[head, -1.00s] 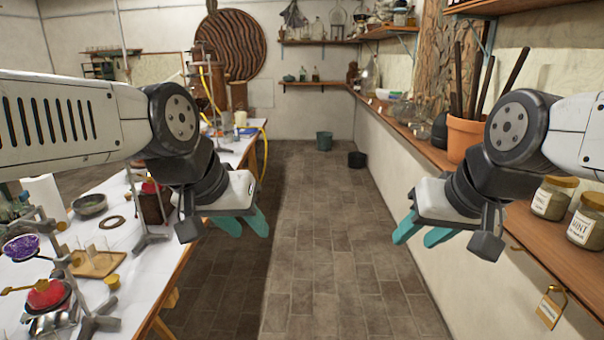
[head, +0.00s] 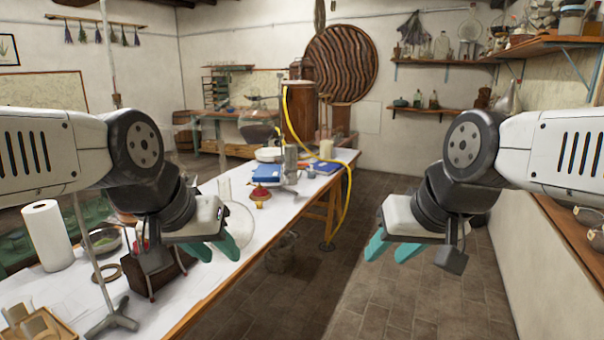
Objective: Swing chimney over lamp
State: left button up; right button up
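I cannot clearly make out a lamp or its chimney. A small red-topped brass piece (head: 260,194) stands on the long white table; I cannot tell if it is the lamp. A clear round glass (head: 237,228) shows faintly beside my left gripper, partly hidden by it. My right gripper (head: 392,250) is open and empty over the floor aisle, away from the table.
The white table (head: 205,272) runs away from me on the left. The aisle floor (head: 360,300) is clear.

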aim_at(289, 161)
jog(key=i+l, duration=0.2)
jog(key=i, duration=0.15)
jog(key=i+l+u, duration=0.1)
jog(key=i, duration=0.25)
jog(key=i+z, duration=0.25)
jog(key=i, duration=1.8)
